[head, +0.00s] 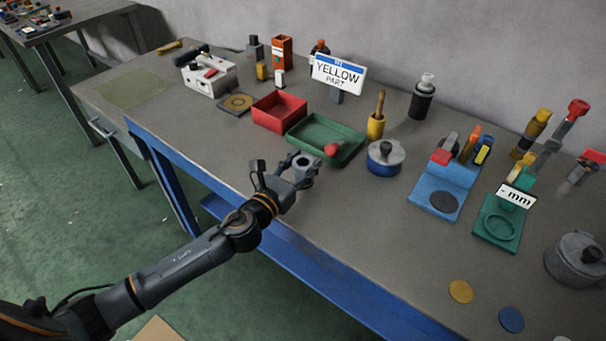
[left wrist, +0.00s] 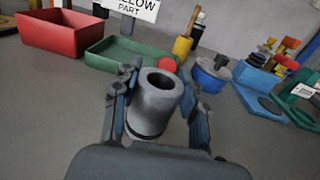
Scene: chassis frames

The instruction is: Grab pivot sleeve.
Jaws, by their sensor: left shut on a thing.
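The pivot sleeve (left wrist: 153,105) is a grey hollow cylinder with an open bore at its top. In the left wrist view it stands between the two fingers of my left gripper (left wrist: 160,100), which is shut on it. In the head view the sleeve (head: 303,162) shows in my left gripper (head: 300,170), near the front edge of the workbench. Its lower end is partly hidden, and I cannot tell whether it touches the bench. My right gripper is not in view.
A green tray (head: 300,136) with a red-headed item (head: 333,149) lies just behind the gripper. A red box (head: 280,112) stands left of it, and a blue pot (head: 384,160) right. A "YELLOW PART" sign (head: 338,73) stands behind. The bench front (head: 370,230) is clear.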

